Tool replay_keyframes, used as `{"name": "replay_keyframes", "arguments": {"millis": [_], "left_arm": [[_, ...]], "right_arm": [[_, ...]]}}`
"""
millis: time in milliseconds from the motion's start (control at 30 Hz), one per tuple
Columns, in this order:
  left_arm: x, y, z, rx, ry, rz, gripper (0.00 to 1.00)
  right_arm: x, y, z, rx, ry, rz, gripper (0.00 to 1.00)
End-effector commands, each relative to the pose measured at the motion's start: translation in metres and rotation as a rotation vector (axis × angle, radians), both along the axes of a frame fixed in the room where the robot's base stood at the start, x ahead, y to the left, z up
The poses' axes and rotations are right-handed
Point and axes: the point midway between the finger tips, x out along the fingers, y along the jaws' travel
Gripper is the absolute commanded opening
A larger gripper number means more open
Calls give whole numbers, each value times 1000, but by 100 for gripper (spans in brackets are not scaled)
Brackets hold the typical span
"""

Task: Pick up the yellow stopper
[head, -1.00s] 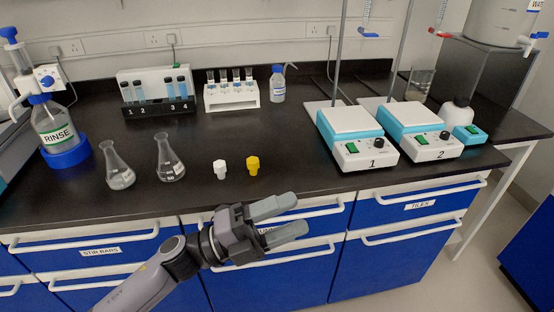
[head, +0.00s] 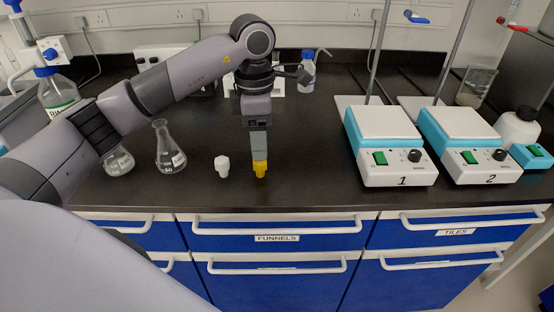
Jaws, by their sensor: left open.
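The yellow stopper (head: 260,170) stands on the black bench top near its front edge, to the right of a white stopper (head: 222,166). My left gripper (head: 259,156) points straight down over the yellow stopper, with its fingertips at the stopper's upper part. The fingers line up one behind the other, so the gap between them is hidden. The gripper is open and I cannot tell whether it touches the stopper. My right gripper is not in view.
Two flasks, one of them the right flask (head: 169,149), stand to the left, partly behind my arm. Hotplate stirrer 1 (head: 391,147) and stirrer 2 (head: 470,147) stand to the right. The bench between the yellow stopper and stirrer 1 is clear. Drawers are below the bench edge.

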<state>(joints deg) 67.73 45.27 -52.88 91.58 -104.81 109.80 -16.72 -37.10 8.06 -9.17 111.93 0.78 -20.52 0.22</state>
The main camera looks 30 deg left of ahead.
Motion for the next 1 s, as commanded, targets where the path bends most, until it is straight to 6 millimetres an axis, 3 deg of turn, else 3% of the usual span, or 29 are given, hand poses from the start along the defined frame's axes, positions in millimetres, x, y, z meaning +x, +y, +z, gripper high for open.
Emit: {"name": "replay_keyframes", "arguments": {"millis": [167, 600, 867, 967, 1000], "left_arm": [[0, 7, -9, 28, 1, 8, 61], [3, 3, -65, 24, -1, 7, 61], [3, 3, -68, 23, -1, 6, 61], [3, 3, -68, 23, -1, 6, 35], [3, 3, -68, 23, -1, 6, 22]], "right_arm": [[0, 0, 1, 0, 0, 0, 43], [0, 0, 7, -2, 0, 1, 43], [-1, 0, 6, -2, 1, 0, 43], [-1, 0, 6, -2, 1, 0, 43], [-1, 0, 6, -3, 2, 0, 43]]}}
